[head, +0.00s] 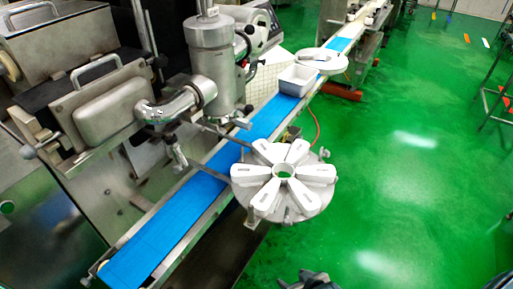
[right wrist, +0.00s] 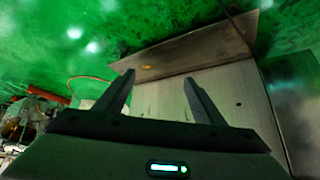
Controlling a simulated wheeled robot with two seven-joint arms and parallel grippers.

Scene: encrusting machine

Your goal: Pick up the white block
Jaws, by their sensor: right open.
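Several white wedge-shaped blocks (head: 266,196) lie in a ring on a round pale disc (head: 309,208) beside the conveyor in the head view. I cannot tell which one is the white block of the task. My right gripper (right wrist: 158,76) is open in the right wrist view, with nothing between its fingers. In the head view, only a dark part of my right arm or gripper shows at the bottom edge, in front of and below the disc. The white blocks are not clearly seen in the right wrist view. My left gripper is not in view.
A blue conveyor belt (head: 186,215) runs diagonally past the disc. A steel machine (head: 107,105) with a vertical cylinder (head: 213,67) fills the left.

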